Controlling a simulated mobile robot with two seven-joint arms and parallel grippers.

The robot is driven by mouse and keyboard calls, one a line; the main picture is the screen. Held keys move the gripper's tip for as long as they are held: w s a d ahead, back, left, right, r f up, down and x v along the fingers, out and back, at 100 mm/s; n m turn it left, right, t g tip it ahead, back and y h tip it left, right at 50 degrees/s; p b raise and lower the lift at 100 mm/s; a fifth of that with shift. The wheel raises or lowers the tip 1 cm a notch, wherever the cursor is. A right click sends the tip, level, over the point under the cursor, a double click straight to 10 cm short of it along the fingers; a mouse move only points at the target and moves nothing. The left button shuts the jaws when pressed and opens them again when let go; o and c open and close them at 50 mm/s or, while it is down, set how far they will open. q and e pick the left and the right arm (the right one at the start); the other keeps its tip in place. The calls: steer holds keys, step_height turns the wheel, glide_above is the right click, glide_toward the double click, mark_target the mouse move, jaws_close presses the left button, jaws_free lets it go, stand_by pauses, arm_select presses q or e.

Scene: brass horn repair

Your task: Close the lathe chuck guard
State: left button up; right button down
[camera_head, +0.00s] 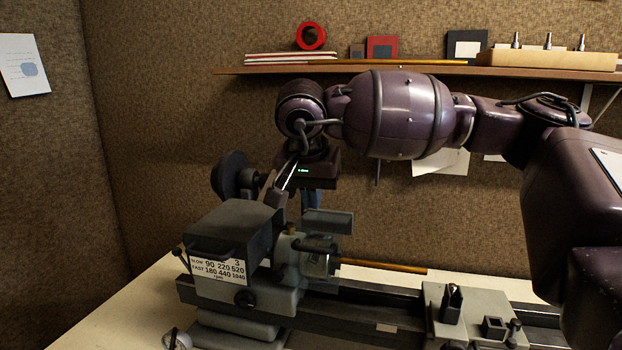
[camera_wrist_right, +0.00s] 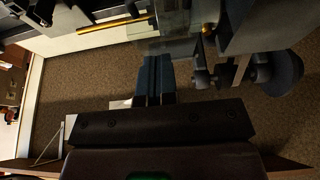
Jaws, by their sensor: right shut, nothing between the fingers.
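The grey lathe headstock (camera_head: 235,228) stands on the bench with a speed label on its front. The chuck (camera_head: 314,262) sits at its right side with a brass rod (camera_head: 385,266) sticking out. A grey flat piece above and behind the chuck looks like the chuck guard (camera_head: 328,221), raised off the chuck. In the right wrist view a clear panel (camera_wrist_right: 172,47) shows near the rod. My right gripper (camera_head: 311,198) is shut and empty behind the headstock; its blue fingers (camera_wrist_right: 153,82) reach toward the panel. I cannot tell if they touch. My left gripper is not in view.
A wall shelf (camera_head: 440,71) with a red ring and a wooden block of tools runs behind my right arm. A dark round pulley (camera_head: 231,176) stands behind the headstock. The lathe carriage (camera_head: 470,310) is at the right.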

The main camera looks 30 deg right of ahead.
mark_target(312, 248)
steer(key=f, duration=0.3)
steer(key=f+p, duration=0.1)
steer(key=f, duration=0.2)
steer(key=shift+w+d, duration=0.15)
steer(key=shift+d, duration=0.05)
steer(key=shift+s+a+f, duration=0.2)
steer(key=shift+f, duration=0.5)
step_height(312, 248, down, 3)
steer(key=b, duration=0.2)
steer(key=shift+s+a+b, duration=0.1)
steer(key=shift+a+b, duration=0.05)
steer(key=shift+b, duration=0.25)
steer(key=shift+f+b, duration=0.6)
steer(key=shift+f, duration=0.05)
steer(key=shift+r, duration=0.15)
